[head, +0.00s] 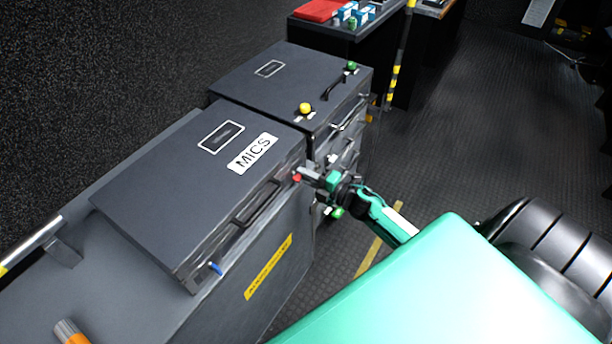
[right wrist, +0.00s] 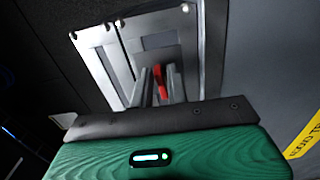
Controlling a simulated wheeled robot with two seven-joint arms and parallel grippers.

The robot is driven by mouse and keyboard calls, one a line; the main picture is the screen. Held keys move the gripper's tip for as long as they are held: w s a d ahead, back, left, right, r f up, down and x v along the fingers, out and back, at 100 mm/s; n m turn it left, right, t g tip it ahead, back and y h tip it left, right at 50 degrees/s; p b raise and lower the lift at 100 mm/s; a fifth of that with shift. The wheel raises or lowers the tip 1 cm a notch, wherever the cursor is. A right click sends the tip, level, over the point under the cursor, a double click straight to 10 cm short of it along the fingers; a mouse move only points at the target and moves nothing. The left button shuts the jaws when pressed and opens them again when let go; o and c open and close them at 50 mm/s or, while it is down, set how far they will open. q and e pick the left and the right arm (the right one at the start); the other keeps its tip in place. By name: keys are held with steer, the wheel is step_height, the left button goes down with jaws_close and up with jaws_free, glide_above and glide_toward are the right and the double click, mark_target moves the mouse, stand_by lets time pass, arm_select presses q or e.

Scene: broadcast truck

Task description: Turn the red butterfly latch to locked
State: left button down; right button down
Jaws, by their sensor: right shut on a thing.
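The red butterfly latch (head: 297,177) is on the front of the dark case labelled MICS (head: 160,190), near its right corner. In the right wrist view the red latch (right wrist: 159,80) shows as a thin red piece between the fingers, in front of a grey metal plate. My right gripper (head: 307,175) is at the latch; in the right wrist view its fingers (right wrist: 159,92) are shut on it. The fingers hide part of the latch, and I cannot read its turn angle exactly. My left gripper is not in view.
A blue latch (head: 215,268) and a handle (head: 258,205) are on the same case front. A second dark case (head: 270,95) with yellow (head: 305,109) and green (head: 351,66) knobs stands behind. The floor (head: 480,130) at right is mostly clear.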

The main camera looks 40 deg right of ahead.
steer(key=shift+f, duration=0.1)
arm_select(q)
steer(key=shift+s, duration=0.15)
arm_select(e)
steer(key=c, duration=1.6)
jaws_free()
steer(key=shift+o, duration=0.2)
steer(key=shift+s, duration=0.1)
